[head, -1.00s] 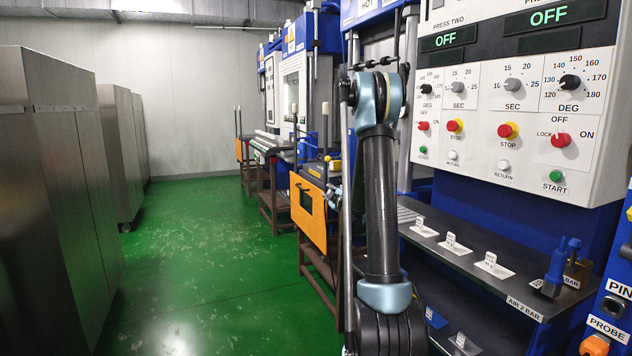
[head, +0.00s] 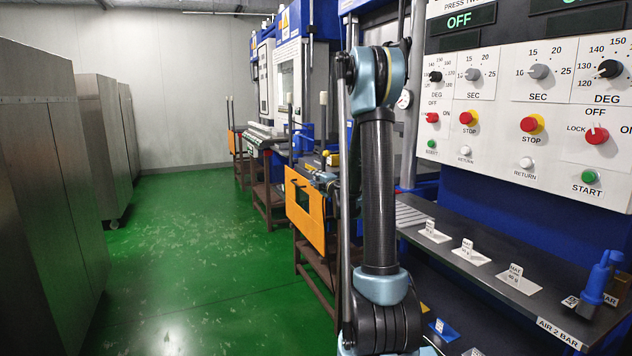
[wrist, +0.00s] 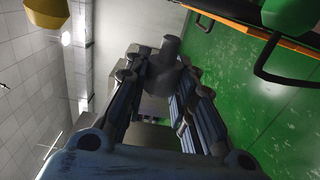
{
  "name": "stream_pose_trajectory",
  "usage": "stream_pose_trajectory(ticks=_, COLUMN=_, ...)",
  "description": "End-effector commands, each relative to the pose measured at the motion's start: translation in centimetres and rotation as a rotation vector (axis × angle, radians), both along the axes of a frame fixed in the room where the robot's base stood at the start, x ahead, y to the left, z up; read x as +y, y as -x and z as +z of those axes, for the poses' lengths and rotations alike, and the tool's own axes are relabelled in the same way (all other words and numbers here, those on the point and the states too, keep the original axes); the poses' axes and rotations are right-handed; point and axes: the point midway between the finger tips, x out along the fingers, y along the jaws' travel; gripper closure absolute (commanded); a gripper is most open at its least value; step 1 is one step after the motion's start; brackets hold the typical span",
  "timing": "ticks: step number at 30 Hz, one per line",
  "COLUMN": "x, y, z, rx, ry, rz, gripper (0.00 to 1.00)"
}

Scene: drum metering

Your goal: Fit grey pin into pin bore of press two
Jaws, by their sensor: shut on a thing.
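In the wrist view my gripper (wrist: 160,75) is shut on a grey pin (wrist: 171,48), whose rounded end stands out past the fingertips. The pin is well clear of the floor and nothing touches its free end. In the head view my arm stands upright in front of the machines and hides part of them; the pin cannot be made out there. I cannot make out the pin bore in either view.
An orange panel with a black handle (head: 305,214) stands left of my arm; it also shows in the wrist view (wrist: 283,42). A dark shelf (head: 480,262) with small labels and a blue tool (head: 600,280) is at right. Grey cabinets (head: 40,180) line the left; green floor between is clear.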

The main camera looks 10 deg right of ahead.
Motion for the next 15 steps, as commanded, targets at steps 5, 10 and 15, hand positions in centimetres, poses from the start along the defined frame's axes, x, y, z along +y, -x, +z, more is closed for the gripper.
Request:
stream_pose_trajectory(ticks=5, x=-0.6, y=-0.2, z=0.0, rx=0.000, ry=-0.001, rz=0.000, gripper=0.94)
stream_pose_trajectory(ticks=10, x=-1.9, y=-0.6, z=0.0, rx=0.000, ry=-0.001, rz=0.000, gripper=0.94)
stream_pose_trajectory(ticks=15, x=-3.2, y=-1.0, z=0.0, rx=0.000, ry=-0.001, rz=0.000, gripper=0.94)
